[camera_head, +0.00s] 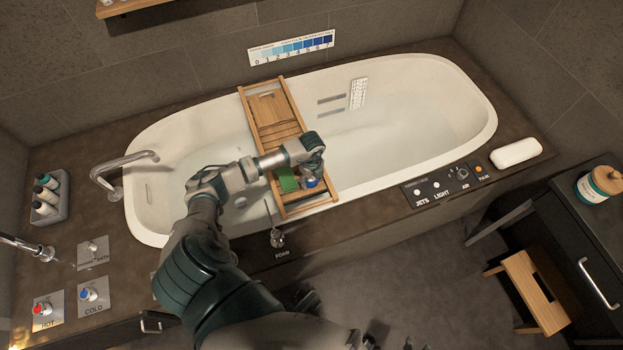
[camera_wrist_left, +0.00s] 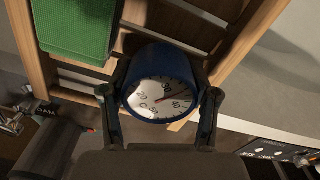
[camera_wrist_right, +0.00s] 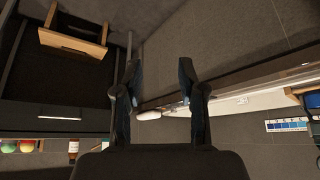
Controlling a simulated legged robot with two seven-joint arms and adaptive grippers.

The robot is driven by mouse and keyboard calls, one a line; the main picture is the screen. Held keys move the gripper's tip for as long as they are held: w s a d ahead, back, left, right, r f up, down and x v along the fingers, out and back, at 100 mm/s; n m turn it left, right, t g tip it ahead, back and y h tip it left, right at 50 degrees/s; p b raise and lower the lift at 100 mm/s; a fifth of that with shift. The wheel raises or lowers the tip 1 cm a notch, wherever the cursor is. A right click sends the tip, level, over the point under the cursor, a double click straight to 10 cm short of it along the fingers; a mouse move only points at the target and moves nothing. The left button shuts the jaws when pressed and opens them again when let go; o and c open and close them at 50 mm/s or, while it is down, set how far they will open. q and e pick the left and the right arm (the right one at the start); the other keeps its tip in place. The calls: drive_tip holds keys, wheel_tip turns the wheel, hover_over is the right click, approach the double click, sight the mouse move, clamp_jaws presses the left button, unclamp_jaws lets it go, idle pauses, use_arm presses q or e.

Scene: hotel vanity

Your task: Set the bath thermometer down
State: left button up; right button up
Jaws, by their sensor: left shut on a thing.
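The bath thermometer (camera_wrist_left: 162,90) is a blue round-bodied piece with a white dial, seen in the left wrist view. My left gripper (camera_wrist_left: 162,100) is shut on it, one finger at each side. In the head view the thermometer (camera_head: 311,182) shows as a small blue shape under my left gripper (camera_head: 308,172), over the near end of the wooden bath tray (camera_head: 262,121). I cannot tell whether it touches the tray's slats. My right gripper (camera_wrist_right: 158,90) is open and empty in the right wrist view, away from the tray.
A green cloth or sponge (camera_head: 286,180) lies on the tray beside the thermometer. The tray spans the filled white bathtub (camera_head: 440,62). A control panel (camera_head: 447,184) and white soap-like block (camera_head: 515,152) sit on the right rim. A wooden stool (camera_head: 527,290) stands on the floor.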

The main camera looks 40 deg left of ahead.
use_arm(q)
drive_tip(key=o, duration=1)
drive_tip(key=shift+f, duration=0.1)
drive_tip(key=shift+o, duration=0.2)
